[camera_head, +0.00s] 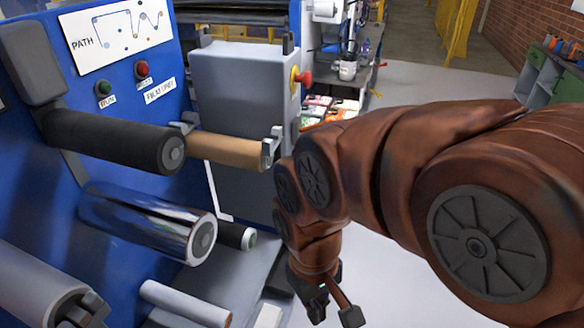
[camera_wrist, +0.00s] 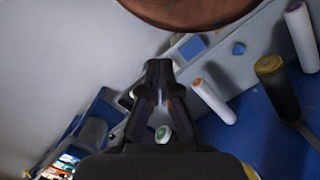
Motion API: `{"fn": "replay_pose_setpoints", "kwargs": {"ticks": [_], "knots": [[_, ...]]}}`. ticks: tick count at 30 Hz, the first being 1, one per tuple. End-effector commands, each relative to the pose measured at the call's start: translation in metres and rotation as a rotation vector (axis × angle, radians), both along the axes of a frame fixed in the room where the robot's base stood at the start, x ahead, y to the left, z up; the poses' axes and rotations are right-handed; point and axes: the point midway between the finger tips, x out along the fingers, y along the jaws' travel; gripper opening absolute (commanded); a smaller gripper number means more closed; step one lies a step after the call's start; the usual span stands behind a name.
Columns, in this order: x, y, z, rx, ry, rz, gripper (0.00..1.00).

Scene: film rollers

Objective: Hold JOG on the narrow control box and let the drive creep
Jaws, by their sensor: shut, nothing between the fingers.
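My gripper (camera_head: 318,306) hangs low in front of the machine in the head view, to the right of the lower rollers. In the wrist view my gripper (camera_wrist: 159,72) is shut, with its dark fingertips together and nothing held. A small round pale-green disc (camera_wrist: 163,133) shows in the gap between the finger links. I cannot tell whether it is a button or a roller end. I cannot make out a narrow control box or a JOG label in either view.
The blue panel (camera_head: 130,205) carries a green RUN button (camera_head: 104,88), a red button (camera_head: 142,69) and several projecting rollers, including a chrome roller (camera_head: 150,222) and a tan roller (camera_head: 228,149). A grey cabinet (camera_head: 235,85) has a red stop button (camera_head: 304,78). The floor at right is open.

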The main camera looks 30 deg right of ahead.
Motion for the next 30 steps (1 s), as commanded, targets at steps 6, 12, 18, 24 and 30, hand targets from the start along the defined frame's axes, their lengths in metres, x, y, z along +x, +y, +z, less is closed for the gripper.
{"fn": "replay_pose_setpoints", "kwargs": {"ticks": [6,12,18,24,30], "knots": [[0.077,-0.036,-0.025,-0.063,-0.145,0.036,0.0],[0.178,-0.086,-0.048,-0.131,-0.349,0.094,0.0],[0.273,-0.14,-0.069,-0.18,-0.564,0.157,0.0],[0.352,-0.196,-0.09,-0.218,-0.775,0.222,0.0],[0.407,-0.253,-0.115,-0.246,-0.979,0.283,0.0]]}}
